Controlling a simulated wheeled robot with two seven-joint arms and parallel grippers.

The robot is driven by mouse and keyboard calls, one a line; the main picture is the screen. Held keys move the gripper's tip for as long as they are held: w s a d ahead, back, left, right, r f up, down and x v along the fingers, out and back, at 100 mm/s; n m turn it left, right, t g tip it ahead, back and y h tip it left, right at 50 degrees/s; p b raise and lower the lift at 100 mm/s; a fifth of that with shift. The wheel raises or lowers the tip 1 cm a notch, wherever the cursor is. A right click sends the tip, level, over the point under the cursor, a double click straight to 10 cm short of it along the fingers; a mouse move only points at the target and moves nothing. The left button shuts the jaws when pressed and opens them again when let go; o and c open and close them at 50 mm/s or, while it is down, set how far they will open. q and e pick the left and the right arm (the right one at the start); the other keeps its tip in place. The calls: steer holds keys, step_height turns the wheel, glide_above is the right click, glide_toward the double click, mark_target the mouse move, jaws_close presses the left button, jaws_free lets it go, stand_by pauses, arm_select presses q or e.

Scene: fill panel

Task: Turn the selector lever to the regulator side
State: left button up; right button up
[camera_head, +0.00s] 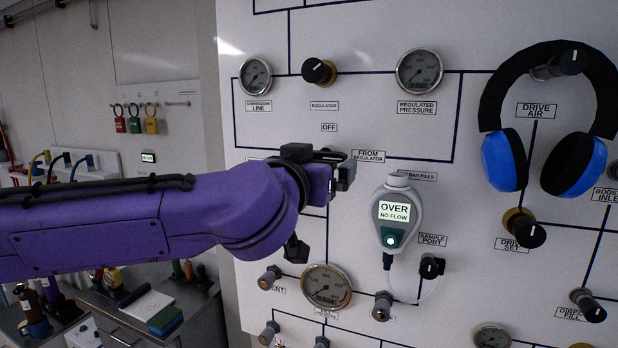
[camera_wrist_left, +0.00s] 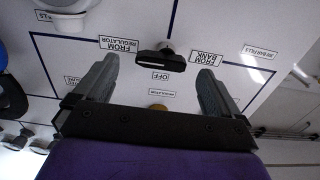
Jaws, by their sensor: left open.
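The selector lever (camera_wrist_left: 150,61) is black with a white line. It sits on the white panel between the labels FROM REGULATOR (camera_wrist_left: 120,44) and FROM BANK (camera_wrist_left: 206,57), near OFF. Its bar lies roughly crosswise in the left wrist view; I cannot tell for sure which label it points to. My left gripper (camera_wrist_left: 157,68) is open, with one finger on each side of the lever, apart from it in the picture. In the head view my left gripper (camera_head: 340,170) is in front of the panel and hides the lever. My right gripper is not in view.
A handheld analyser (camera_head: 396,215) reading OVER, NO FLOW hangs just right of my gripper. The regulator knob (camera_head: 318,71) and gauges (camera_head: 419,72) are above. A blue and black headset (camera_head: 503,160) hangs at right. A gauge (camera_head: 326,287) is below.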

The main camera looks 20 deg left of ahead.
arm_select(q)
steer(key=s+b, duration=0.1)
steer(key=s, duration=0.5)
steer(key=shift+s+a, duration=0.15)
steer(key=shift+s, duration=0.25)
steer(key=shift+a, duration=0.1)
